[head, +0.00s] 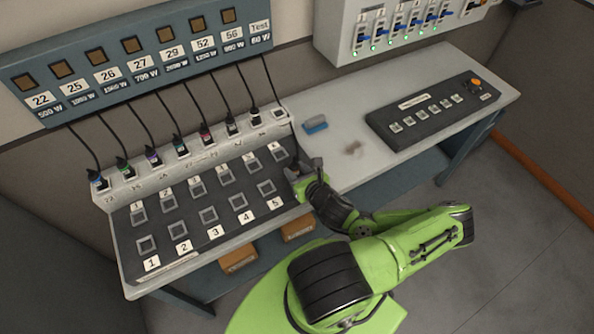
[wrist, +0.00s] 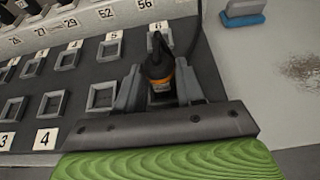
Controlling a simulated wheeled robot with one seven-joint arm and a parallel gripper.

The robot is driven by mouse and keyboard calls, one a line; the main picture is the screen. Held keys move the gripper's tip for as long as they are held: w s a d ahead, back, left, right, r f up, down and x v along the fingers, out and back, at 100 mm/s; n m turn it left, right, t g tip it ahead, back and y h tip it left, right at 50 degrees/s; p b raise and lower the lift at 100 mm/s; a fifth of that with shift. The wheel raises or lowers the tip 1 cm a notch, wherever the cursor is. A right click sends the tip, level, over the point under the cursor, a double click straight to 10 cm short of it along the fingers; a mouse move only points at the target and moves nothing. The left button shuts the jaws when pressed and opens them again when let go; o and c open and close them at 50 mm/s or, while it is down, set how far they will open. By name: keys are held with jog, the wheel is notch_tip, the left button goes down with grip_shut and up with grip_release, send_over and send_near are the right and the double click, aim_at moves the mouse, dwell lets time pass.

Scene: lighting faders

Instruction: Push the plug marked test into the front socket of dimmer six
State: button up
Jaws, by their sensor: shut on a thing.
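My gripper (wrist: 160,88) is shut on a dark plug with an orange band (wrist: 160,72); in the head view my gripper (head: 298,172) is at the right end of the dark socket board (head: 190,228). A black cable runs from the "Test" place (head: 261,31) on the blue panel down to the gripper. In the wrist view, label 6 (wrist: 162,28) stands just beyond the plug. The front socket of dimmer six is hidden under the plug and fingers, so I cannot tell whether the plug is above it or in it.
Front socket five (wrist: 103,96) is empty, left of my gripper. Several other plugs stand in the white strip (head: 190,158) behind the board, their cables hanging from the panel. A blue eraser-like block (head: 316,124) and a dark button console (head: 430,108) lie on the table to the right.

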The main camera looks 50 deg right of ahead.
jog(key=shift+f, duration=0.15)
jog(key=o, duration=1.2)
jog(key=shift+o, duration=0.2)
